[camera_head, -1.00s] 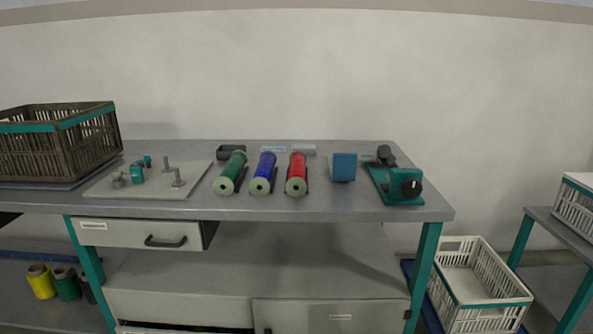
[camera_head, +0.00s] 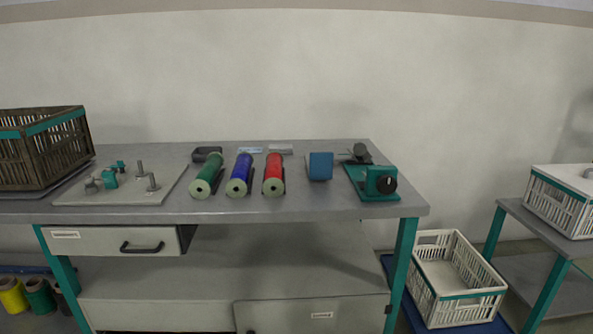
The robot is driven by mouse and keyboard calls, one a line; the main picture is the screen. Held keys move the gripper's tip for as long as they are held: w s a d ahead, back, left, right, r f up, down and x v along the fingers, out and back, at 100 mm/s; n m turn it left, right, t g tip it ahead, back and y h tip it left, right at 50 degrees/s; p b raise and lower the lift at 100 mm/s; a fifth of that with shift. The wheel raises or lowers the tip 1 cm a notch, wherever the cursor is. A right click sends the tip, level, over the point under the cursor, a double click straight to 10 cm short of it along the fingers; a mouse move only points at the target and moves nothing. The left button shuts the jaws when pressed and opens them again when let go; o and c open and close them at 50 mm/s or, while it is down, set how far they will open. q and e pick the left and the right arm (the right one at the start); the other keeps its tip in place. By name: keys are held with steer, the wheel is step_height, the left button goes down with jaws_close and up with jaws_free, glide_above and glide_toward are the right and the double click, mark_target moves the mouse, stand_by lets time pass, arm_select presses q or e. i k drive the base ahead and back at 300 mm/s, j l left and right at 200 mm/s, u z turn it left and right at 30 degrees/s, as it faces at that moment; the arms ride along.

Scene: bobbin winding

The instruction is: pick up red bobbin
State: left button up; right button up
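The red bobbin (camera_head: 273,173) lies on the grey workbench (camera_head: 300,209), its pale round end facing me. It is the rightmost of three bobbins lying side by side. The blue bobbin (camera_head: 240,173) is just left of it, and the green bobbin (camera_head: 207,174) is further left. Neither of my grippers shows in the head view.
A blue block (camera_head: 320,167) and a teal device with a black knob (camera_head: 373,182) stand right of the bobbins. A plate with pegs (camera_head: 120,192) and a dark crate (camera_head: 42,150) are at left. White crates (camera_head: 455,278) stand beyond the bench's right end. The bench's front strip is clear.

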mark_target(273, 187)
steer(key=i+l, duration=0.9)
steer(key=k+j+u, duration=0.1)
steer(key=j, duration=0.2)
steer(key=k+j, duration=0.15)
steer(key=j, duration=0.15)
steer(key=k+j+u, duration=0.15)
steer(key=j, duration=0.2)
